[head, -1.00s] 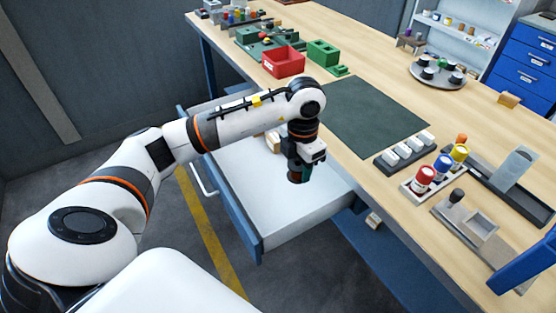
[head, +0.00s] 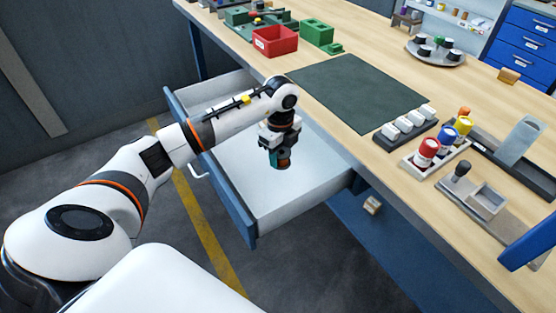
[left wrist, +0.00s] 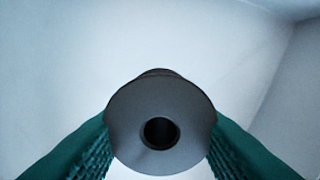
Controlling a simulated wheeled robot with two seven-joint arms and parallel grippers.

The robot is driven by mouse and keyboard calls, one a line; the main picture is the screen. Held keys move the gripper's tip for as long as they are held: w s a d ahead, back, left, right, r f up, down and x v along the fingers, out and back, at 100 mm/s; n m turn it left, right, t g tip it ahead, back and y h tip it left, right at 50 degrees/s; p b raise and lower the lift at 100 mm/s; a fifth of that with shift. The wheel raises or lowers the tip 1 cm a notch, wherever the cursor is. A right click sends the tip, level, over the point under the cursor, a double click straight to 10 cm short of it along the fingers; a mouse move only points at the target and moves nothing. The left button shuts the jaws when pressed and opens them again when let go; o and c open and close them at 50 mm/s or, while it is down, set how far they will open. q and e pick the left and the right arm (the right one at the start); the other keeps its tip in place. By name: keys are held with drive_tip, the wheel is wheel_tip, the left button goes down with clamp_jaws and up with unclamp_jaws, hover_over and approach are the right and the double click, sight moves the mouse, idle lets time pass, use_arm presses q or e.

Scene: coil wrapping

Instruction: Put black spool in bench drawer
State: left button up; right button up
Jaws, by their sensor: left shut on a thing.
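The black spool (left wrist: 160,95) is held between the green finger pads of my left gripper (left wrist: 160,140) in the left wrist view, its round end with a centre hole facing the camera. In the head view my left gripper (head: 281,163) points down inside the open bench drawer (head: 300,195), over its white floor. The spool itself is mostly hidden there by the fingers. I cannot tell whether it touches the drawer floor. My right gripper is not in view.
The drawer's blue front (head: 222,185) stands pulled out from the wooden bench (head: 385,75). The drawer floor around the gripper is clear. A dark mat (head: 360,92), a red bin (head: 275,40) and paint-like bottles (head: 427,150) stand on the bench top.

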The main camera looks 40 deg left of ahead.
sight(280, 176)
use_arm(q)
wheel_tip(280, 176, down, 6)
drive_tip(key=shift+r, duration=0.1)
idle(0.4)
drive_tip(key=shift+f, duration=0.2)
drive_tip(key=o, duration=1)
drive_tip(key=shift+r, duration=0.1)
drive_tip(key=shift+c, duration=0.2)
drive_tip(key=shift+r, duration=0.3)
wheel_tip(280, 176, up, 12)
drive_tip(key=shift+f, duration=0.15)
